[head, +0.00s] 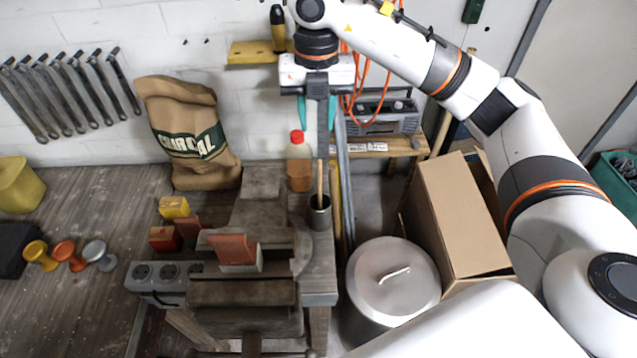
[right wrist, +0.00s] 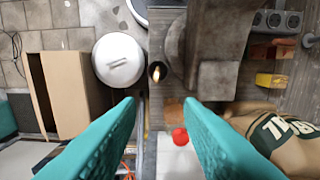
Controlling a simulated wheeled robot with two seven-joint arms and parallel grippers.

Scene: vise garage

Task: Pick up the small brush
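A thin light-wood handle (head: 320,177), which looks like the small brush, stands upright in a dark cup (head: 320,214) at the right back of the workbench. In the right wrist view, its pale tip (right wrist: 156,71) shows inside the dark cup (right wrist: 157,80); its lower end is hidden. My right gripper (head: 318,126) hangs pointing down above and behind the cup. Its teal fingers are spread and empty, and in the right wrist view the gap between the fingertips (right wrist: 160,102) lies just below the cup. My left gripper is out of view.
A red-capped bottle (head: 299,168) stands close left of the cup. A lidded metal pot (head: 393,278) and cardboard box (head: 455,220) are to the right. A charcoal bag (head: 190,130) leans on the wall.

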